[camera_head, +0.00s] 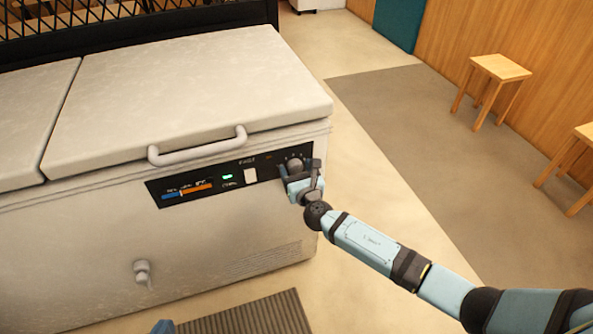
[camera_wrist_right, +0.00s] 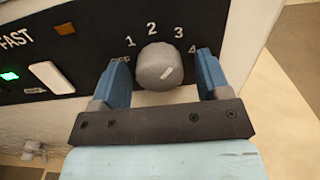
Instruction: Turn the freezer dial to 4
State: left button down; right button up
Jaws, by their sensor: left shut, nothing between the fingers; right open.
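The freezer dial (camera_head: 294,165) is a grey round knob at the right end of the freezer's black control panel. In the right wrist view the dial (camera_wrist_right: 153,64) has OFF, 1, 2, 3 and 4 around it. A pale mark on its lower right face slants up to the right; I cannot tell which number it indicates. My right gripper (camera_wrist_right: 161,66) is open, its blue fingers on either side of the dial, with gaps visible at both sides. It also shows in the head view (camera_head: 299,176). Only a blue tip of my left gripper (camera_head: 163,327) shows at the bottom edge.
The white freezer (camera_head: 90,240) has a closed lid with a handle (camera_head: 198,150). The panel holds a slider (camera_head: 187,190), a green light (camera_head: 227,176) and a white switch (camera_wrist_right: 50,77). A drain tap (camera_head: 142,271) sticks out low. Wooden stools (camera_head: 500,68) stand right; floor between is clear.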

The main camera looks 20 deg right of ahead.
jog(key=c, duration=0.9)
jog(key=shift+c, duration=0.2)
